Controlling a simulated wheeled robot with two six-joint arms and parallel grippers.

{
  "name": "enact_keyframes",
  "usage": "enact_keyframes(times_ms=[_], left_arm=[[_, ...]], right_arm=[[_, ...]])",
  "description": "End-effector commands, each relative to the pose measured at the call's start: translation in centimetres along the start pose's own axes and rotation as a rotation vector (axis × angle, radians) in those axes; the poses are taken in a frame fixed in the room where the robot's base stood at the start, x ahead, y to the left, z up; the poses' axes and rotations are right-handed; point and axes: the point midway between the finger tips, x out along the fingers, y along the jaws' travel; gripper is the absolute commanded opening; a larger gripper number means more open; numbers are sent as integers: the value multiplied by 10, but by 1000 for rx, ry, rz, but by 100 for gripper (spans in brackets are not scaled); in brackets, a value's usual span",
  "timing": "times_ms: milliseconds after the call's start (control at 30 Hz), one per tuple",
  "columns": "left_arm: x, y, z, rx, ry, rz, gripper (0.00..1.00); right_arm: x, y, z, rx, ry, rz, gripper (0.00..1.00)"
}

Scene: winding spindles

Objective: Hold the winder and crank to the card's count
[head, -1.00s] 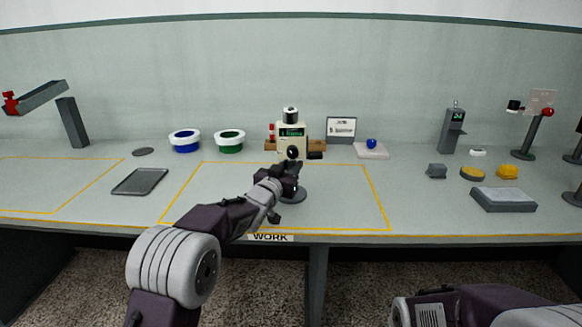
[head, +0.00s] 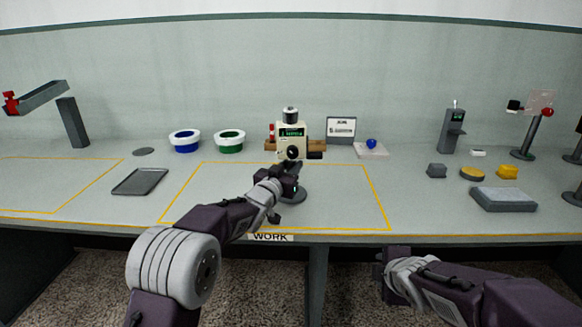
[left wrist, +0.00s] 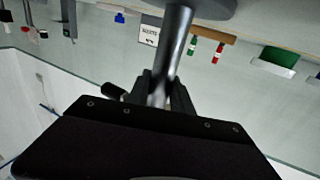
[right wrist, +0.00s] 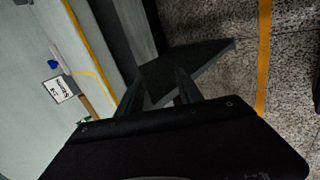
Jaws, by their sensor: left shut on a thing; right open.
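A small dark crank handle (head: 315,155) sticks out at the winder's right. The white card (head: 341,127) stands behind it to the right, its print too small to read. My right gripper (right wrist: 160,88) is open and empty, below the table's front edge.
Blue (head: 185,141) and green (head: 229,141) tubs stand left of the winder. A grey tray (head: 140,181) lies further left. A blue ball (head: 371,144) sits on a pale pad to the right. The work area right of the winder is clear.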

Motion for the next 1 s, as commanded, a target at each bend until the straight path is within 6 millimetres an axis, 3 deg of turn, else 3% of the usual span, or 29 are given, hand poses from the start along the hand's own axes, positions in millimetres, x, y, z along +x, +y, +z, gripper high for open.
enact_keyframes(times_ms=[100,200,300,400,567,800,1000], left_arm=[[0,0,7,-1,-14,0,0],[0,0,7,-1,-15,0,0],[0,0,7,-1,-15,0,0],[0,0,7,-1,-15,0,0],[0,0,7,-1,-15,0,0],[0,0,8,-1,-16,0,0],[0,0,8,-1,-16,0,0]], right_arm=[[-13,62,-15,-401,33,198,43],[-29,122,-40,-583,79,405,43],[-38,169,-66,-555,184,564,43],[-39,197,-83,-430,314,638,43],[-42,222,-102,-287,488,689,43],[-44,229,-110,-240,555,696,43],[-24,244,-127,-241,555,695,43]])
